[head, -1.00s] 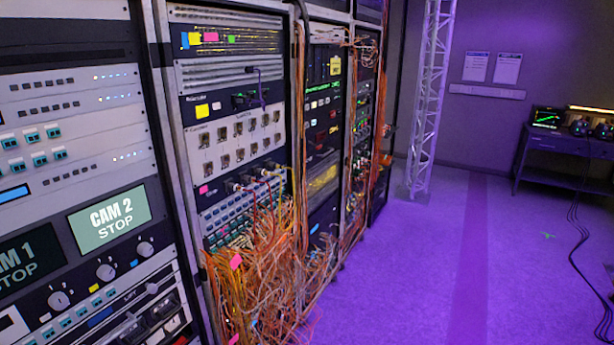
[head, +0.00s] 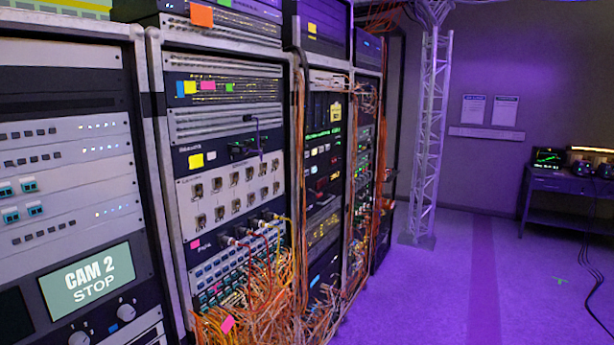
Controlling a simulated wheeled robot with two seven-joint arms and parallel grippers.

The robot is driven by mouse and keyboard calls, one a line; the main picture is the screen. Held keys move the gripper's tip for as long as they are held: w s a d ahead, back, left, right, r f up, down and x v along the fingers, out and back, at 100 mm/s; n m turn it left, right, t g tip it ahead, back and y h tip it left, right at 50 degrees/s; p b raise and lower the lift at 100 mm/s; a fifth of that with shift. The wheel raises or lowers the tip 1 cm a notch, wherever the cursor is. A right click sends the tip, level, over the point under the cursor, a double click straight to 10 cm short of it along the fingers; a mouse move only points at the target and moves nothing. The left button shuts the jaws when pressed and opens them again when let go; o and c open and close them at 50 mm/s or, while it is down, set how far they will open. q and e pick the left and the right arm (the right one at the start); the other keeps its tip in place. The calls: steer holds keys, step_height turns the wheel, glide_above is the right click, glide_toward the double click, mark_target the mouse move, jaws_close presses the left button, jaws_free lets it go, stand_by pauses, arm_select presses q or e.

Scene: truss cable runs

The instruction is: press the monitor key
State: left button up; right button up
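No key labelled as the monitor key can be made out. The near left rack holds a lit screen (head: 91,280) reading "CAM 2 STOP", with round knobs (head: 126,312) below it. Several small teal keys (head: 22,212) sit on the grey panels above the screen, at the left edge. Their labels are too small to read. A dark second screen (head: 14,312) is cut off at the left edge. Neither of my grippers shows in the head view.
More racks (head: 226,160) run back along the left, with a tangle of orange cables (head: 262,300) hanging from the patch panel. A truss tower (head: 428,140) stands at the back. A desk (head: 570,190) with equipment stands at the right. The purple floor (head: 430,290) between is open.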

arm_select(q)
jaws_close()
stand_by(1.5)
